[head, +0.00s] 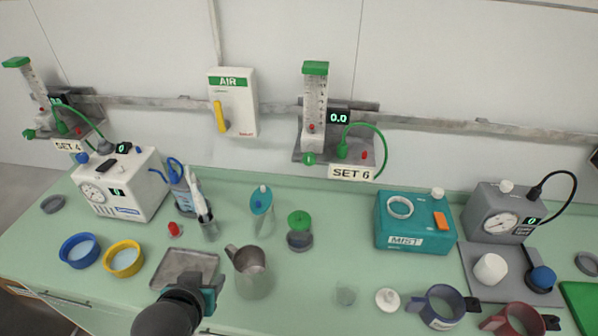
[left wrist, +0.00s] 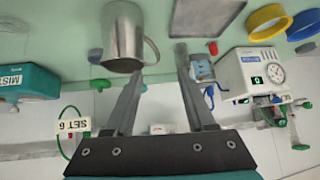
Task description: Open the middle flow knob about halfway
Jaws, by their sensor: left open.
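The middle flow knob (head: 309,158) is a small green knob under the clear flow tube (head: 314,105) on the wall rail, above the SET 6 label (head: 352,173). The display (head: 339,117) beside the tube reads 0.0. My left gripper (head: 212,281) is low over the front of the counter, well short of the knob and apart from it. In the left wrist view its two fingers (left wrist: 160,62) are spread with nothing between them. That view is upside down; the SET 6 label (left wrist: 73,125) shows there at the left. My right gripper is not in view.
A metal jug (head: 250,270) and tray (head: 184,268) are near my left gripper. Another flow unit (head: 35,90) hangs at left, and a teal MIST box (head: 414,223) stands at right.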

